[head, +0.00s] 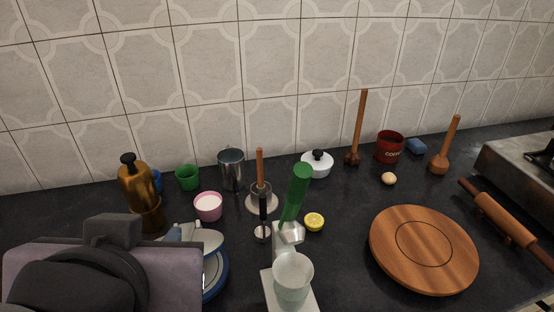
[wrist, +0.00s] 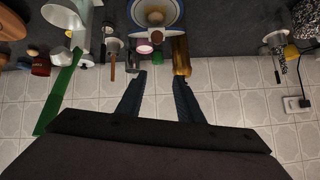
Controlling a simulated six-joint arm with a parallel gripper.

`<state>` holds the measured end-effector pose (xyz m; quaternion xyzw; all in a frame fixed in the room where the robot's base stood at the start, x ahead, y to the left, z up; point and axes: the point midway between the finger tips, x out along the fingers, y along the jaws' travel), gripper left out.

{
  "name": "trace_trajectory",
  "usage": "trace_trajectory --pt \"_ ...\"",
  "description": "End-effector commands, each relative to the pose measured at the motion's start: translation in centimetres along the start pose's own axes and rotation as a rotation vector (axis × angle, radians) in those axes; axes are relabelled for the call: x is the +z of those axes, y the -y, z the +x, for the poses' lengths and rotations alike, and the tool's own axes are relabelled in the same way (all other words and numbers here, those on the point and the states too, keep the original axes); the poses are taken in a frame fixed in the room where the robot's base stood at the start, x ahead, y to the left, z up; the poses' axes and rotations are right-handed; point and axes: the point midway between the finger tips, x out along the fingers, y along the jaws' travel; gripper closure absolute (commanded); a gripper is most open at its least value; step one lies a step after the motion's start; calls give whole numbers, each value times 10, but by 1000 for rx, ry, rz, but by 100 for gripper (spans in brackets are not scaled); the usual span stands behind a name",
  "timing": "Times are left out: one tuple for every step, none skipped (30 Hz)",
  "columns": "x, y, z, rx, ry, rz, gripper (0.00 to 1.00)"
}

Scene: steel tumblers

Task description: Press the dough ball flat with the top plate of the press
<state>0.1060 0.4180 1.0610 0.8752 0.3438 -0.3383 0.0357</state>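A round white plate with a blue rim (wrist: 133,12) shows at the top edge of the wrist view, with a pale beige ball (wrist: 155,16), seemingly the dough ball, in its middle. A whitish block (wrist: 140,35) sits at the plate's edge; I cannot tell whether it belongs to the press's top plate. In the head view the blue-rimmed plate (head: 217,279) is mostly hidden behind my arm, and the ball is not visible. My gripper (wrist: 159,76) has its two dark blue fingers spread apart with nothing between them, apart from the plate.
A brass pepper-mill-like pot (head: 138,190) and a pink cup (head: 208,206) stand close to the plate. A green-handled lever device (head: 297,190) with a glass (head: 292,278) stands to the right. A round wooden board (head: 390,240) lies farther right. A tiled wall (head: 300,80) closes the back.

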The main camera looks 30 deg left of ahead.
Motion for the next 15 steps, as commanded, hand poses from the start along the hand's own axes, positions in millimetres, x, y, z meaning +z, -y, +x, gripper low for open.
trace_trajectory --pt "-6 2 -4 0 0 2 67" --pt "-8 2 -6 0 0 2 67" --pt "-10 2 -8 0 0 1 67" --pt "-12 3 -10 0 0 1 67" --pt "-13 3 -10 0 0 1 67" --pt "-14 3 -12 0 0 1 67" --pt "-15 3 -12 0 0 1 67" --pt "-16 3 -12 1 0 1 67" --pt "-16 3 -13 1 0 0 67" --pt "-16 3 -13 1 0 0 67" --pt "-16 3 -13 1 0 0 67" --pt "-16 3 -13 1 0 0 67" --pt "-16 3 -13 1 0 0 67" --pt "-16 3 -13 1 0 0 67" --pt "-16 3 -13 1 0 0 67"
